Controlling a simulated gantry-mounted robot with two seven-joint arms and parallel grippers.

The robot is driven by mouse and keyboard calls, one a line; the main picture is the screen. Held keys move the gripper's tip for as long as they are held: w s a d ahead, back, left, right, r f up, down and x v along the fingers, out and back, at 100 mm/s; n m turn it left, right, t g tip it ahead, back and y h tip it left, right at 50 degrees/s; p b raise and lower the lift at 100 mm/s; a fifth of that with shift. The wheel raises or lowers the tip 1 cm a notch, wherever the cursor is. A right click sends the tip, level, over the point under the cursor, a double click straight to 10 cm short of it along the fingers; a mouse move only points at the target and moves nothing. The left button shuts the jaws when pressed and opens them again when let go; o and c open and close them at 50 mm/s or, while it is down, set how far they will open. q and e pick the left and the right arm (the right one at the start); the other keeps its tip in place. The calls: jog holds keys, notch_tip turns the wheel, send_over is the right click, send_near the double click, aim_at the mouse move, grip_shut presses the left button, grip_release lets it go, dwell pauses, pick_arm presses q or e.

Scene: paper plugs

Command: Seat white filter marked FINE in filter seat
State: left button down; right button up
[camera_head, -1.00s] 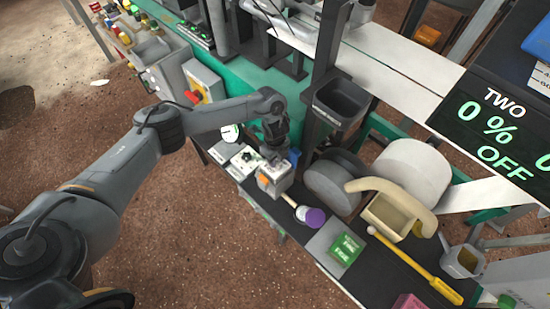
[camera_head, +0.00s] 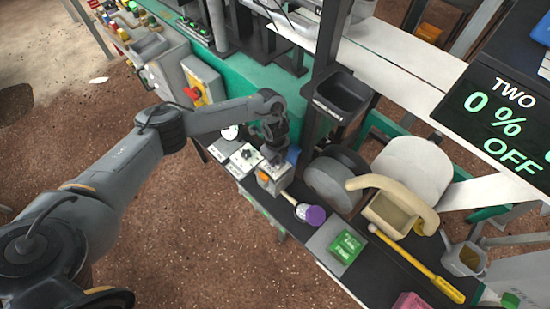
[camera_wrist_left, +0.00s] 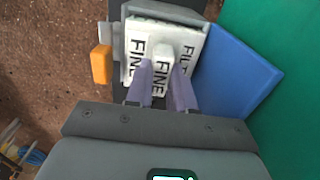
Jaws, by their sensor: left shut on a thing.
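My left gripper (camera_head: 273,158) points down over the grey filter seat (camera_head: 278,187) on the dark bench. In the left wrist view, the gripper (camera_wrist_left: 162,80) has its two pale fingers closed on the white filter marked FINE (camera_wrist_left: 161,72). The filter lies between two white label faces, one reading FINE and one starting FILT. An orange latch (camera_wrist_left: 101,64) sticks out on the seat's left side. The filter's lower part is hidden, so I cannot tell how deep it sits. My right gripper is out of view.
A blue panel (camera_wrist_left: 238,70) stands close on the right of the seat in the wrist view. On the bench lie a purple-capped tool (camera_head: 312,214), a green box (camera_head: 346,247) and a yellow rod (camera_head: 418,265). A black bin (camera_head: 343,93) stands behind.

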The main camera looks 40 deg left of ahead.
pick_arm(q)
jog(key=shift+f+b, duration=1.9)
jog(key=shift+f, duration=1.35)
jog(key=c, duration=0.9)
grip_release()
jog(key=shift+r, duration=0.2)
notch_tip(320, 180, up, 3)
jog(key=p, duration=0.3)
jog(key=shift+f, duration=0.1)
jog(key=shift+r+p, duration=1.2)
jog(key=shift+p, duration=0.2)
jog(key=shift+r, duration=0.1)
